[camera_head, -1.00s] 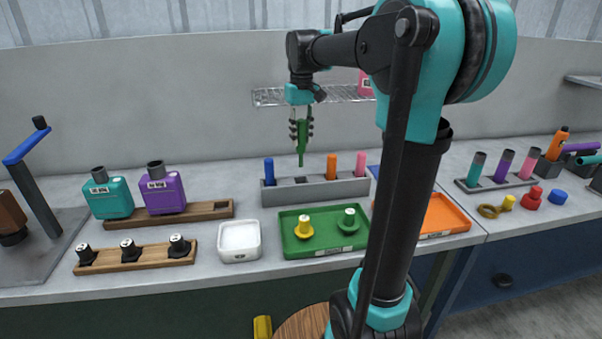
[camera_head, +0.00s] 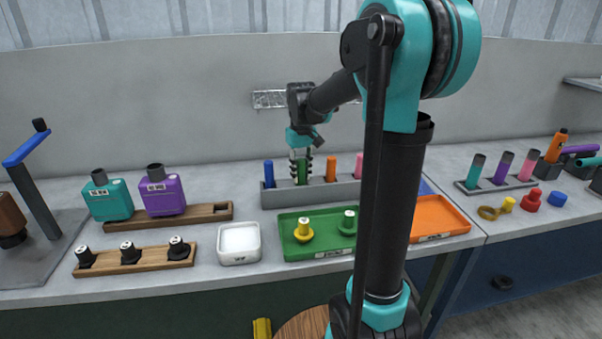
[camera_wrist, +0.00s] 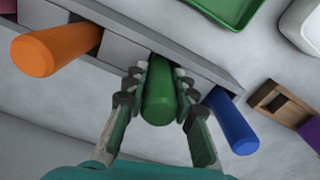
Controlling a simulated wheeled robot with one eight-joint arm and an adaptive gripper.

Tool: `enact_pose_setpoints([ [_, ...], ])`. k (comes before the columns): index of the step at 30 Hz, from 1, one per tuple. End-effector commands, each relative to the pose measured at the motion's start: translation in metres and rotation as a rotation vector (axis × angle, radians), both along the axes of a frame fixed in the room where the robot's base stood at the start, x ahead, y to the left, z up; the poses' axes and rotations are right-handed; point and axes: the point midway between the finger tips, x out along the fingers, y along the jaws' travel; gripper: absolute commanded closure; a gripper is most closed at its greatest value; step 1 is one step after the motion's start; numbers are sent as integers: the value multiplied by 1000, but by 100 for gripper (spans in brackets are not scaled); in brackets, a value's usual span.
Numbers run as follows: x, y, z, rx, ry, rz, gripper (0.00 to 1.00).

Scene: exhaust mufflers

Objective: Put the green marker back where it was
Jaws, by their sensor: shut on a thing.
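The green marker (camera_head: 302,171) stands upright between the fingers of my gripper (camera_head: 301,166), which is shut on it. In the wrist view the green marker (camera_wrist: 159,97) shows between the fingers, between the orange marker (camera_wrist: 56,50) and the blue marker (camera_wrist: 232,122). The grey marker rack (camera_head: 318,192) holds the blue marker (camera_head: 268,172) at its left end, then the orange marker (camera_head: 331,167) and a pink marker (camera_head: 359,164). The green marker's lower end is at the rack slot between blue and orange; how deep it sits is hidden.
A green tray (camera_head: 318,252) with a yellow and a green piece lies in front of the rack. A white dish (camera_head: 239,242), wooden stands and teal and purple bottles (camera_head: 161,192) stand to the left. An orange tray (camera_head: 437,217) is at right. A wire shelf (camera_head: 272,99) is behind.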

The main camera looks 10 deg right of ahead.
Motion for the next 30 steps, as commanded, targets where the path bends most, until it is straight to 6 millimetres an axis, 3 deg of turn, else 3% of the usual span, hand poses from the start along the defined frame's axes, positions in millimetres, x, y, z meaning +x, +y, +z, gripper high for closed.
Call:
enact_pose_setpoints([
  [6,0,0,-3,0,0,0,99],
  [7,0,0,-2,0,0,0,71],
  [11,0,0,-2,0,0,0,55],
  [23,0,0,4,0,0,0,54],
  [30,0,0,42,0,0,0,54],
])
